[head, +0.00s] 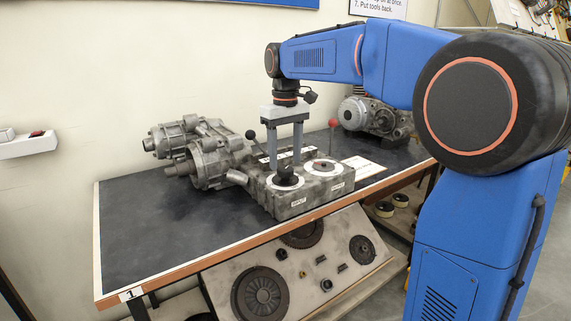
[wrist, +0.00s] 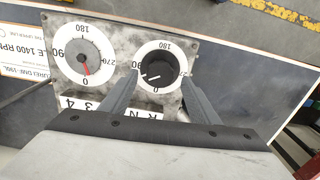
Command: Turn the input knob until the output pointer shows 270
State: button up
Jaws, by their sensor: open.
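The black input knob (head: 286,174) stands on a white dial on top of the grey gearbox (head: 307,193). In the wrist view the input knob (wrist: 159,67) has a white mark pointing to the lower left, between 0 and 90. The output dial (head: 321,168) lies to its right in the head view. In the wrist view the output dial (wrist: 82,55) is at left, and its red pointer (wrist: 86,70) points close to 0, slightly toward the 270 side. My gripper (head: 285,160) is open, pointing down, its fingers (wrist: 158,77) on either side of the knob with gaps visible.
Two levers, one black-knobbed (head: 251,135) and one red-knobbed (head: 333,124), rise behind the dials. A metal gear unit (head: 208,160) sits left of the gearbox, and an engine (head: 368,115) sits behind right. The dark tabletop (head: 150,225) is clear at left.

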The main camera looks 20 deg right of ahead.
aim_at(285, 174)
jog(key=shift+f, duration=1.25)
jog(key=c, duration=1.1)
jog(key=shift+o, duration=0.2)
jog(key=shift+m, duration=0.3)
